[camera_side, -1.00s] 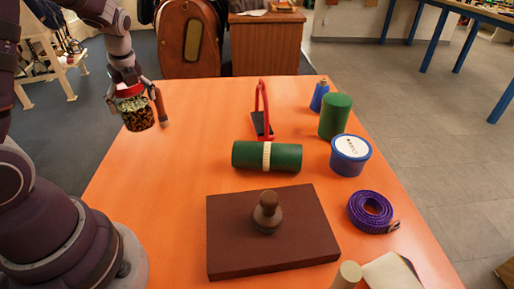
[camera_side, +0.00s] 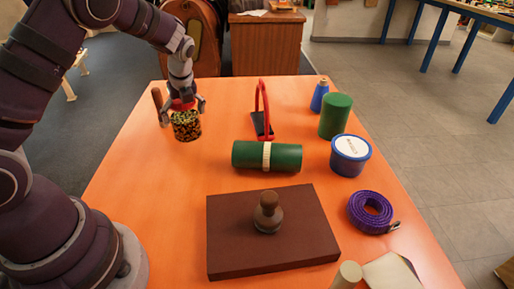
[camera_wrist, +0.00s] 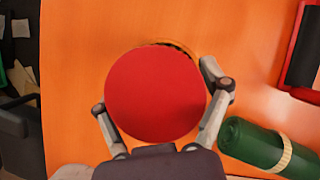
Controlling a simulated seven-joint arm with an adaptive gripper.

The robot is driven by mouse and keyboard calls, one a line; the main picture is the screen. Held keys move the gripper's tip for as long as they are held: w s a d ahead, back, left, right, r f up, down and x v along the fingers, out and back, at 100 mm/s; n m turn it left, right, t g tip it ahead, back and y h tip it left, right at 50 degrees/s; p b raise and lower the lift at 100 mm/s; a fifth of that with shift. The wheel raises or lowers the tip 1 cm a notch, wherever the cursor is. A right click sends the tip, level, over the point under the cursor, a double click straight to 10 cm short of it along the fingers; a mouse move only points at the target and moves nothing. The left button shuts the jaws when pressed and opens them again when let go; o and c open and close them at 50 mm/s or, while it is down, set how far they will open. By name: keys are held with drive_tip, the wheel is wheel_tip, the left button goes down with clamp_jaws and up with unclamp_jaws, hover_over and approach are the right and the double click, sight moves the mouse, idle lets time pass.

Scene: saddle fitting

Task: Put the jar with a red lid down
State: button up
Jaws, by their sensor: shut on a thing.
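The jar with a red lid (camera_side: 187,126) is upright at the far left part of the orange table, with dark, mottled contents. My gripper (camera_side: 185,102) is above it with its fingers around the red lid, shut on it. In the wrist view the round red lid (camera_wrist: 155,95) fills the middle, between the two fingers of my gripper (camera_wrist: 163,100). The lid hides most of the jar body there. The jar's base looks at or very close to the table top; I cannot tell whether it touches.
A brown stick-like thing (camera_side: 160,107) stands just left of the jar. A red-handled tool (camera_side: 262,125) and a green roll with a pale band (camera_side: 250,155) lie to the right. A brown board (camera_side: 300,235) with a knob is nearer. The table (camera_side: 150,190) left of the roll is clear.

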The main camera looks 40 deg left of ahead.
sight(192, 120)
drive_tip(key=shift+w+a+f, duration=0.1)
drive_tip(key=shift+w+a, duration=0.2)
drive_tip(key=shift+w, duration=0.2)
drive_tip(key=shift+w+a, duration=0.25)
drive_tip(key=shift+w, duration=0.25)
drive_tip(key=shift+w+f, duration=0.15)
drive_tip(key=shift+f, duration=1.55)
drive_tip(key=shift+f, duration=0.1)
drive_tip(key=o, duration=1.2)
